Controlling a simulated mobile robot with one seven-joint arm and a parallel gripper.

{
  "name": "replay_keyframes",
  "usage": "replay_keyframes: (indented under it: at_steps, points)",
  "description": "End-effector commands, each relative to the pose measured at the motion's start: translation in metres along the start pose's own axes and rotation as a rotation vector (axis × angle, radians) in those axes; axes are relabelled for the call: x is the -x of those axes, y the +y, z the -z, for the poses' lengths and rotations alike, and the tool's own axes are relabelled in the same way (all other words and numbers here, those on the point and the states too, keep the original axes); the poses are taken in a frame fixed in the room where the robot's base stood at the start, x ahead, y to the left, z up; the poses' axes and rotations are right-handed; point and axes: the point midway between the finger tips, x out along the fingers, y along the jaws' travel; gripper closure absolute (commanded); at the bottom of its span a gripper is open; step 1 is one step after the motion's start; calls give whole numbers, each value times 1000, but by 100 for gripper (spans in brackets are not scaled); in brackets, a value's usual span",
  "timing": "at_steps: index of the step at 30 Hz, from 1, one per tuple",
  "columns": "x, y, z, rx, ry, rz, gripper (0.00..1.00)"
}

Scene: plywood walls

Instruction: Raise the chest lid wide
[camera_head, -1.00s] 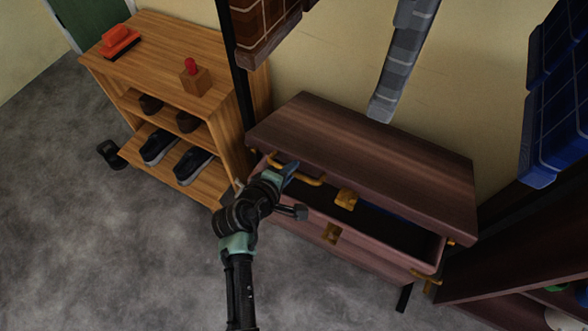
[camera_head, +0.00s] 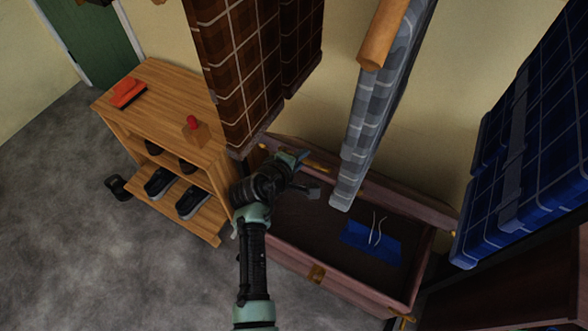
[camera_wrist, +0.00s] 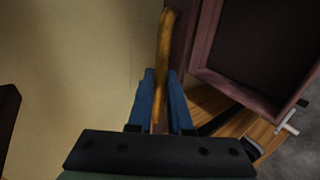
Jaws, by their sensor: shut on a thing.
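The dark reddish-brown wooden chest (camera_head: 355,290) stands open against the wall. Its lid (camera_head: 425,208) is raised and tilted up at the back, seen nearly edge-on. My gripper (camera_head: 302,158) is at the left part of the lid, shut on the brass lid handle (camera_head: 320,167). In the wrist view, the blue fingers of my gripper (camera_wrist: 160,78) lie on both sides of the handle (camera_wrist: 167,45), next to the lid edge (camera_wrist: 182,38). Inside the chest lies a flat blue item (camera_head: 370,243) with pale strings. The brass latch piece (camera_head: 316,273) shows on the chest front.
Brown plaid cloth (camera_head: 240,80) hangs close above my gripper. A grey plaid hanging piece (camera_head: 375,110) reaches down in front of the lid. Blue plaid luggage (camera_head: 520,150) is at the right. A wooden shoe rack (camera_head: 160,105) stands close at the left.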

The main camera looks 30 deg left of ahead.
Motion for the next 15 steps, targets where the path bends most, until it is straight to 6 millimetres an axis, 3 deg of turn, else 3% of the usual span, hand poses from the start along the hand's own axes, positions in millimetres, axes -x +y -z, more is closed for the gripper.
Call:
replay_keyframes:
  at_steps: [1, 3, 15]
  points:
    - [-1, 16, 0, -6, 1, -12, 100]
    - [-4, 24, 0, -7, 1, -12, 100]
    - [-12, 36, 0, -5, 2, -10, 100]
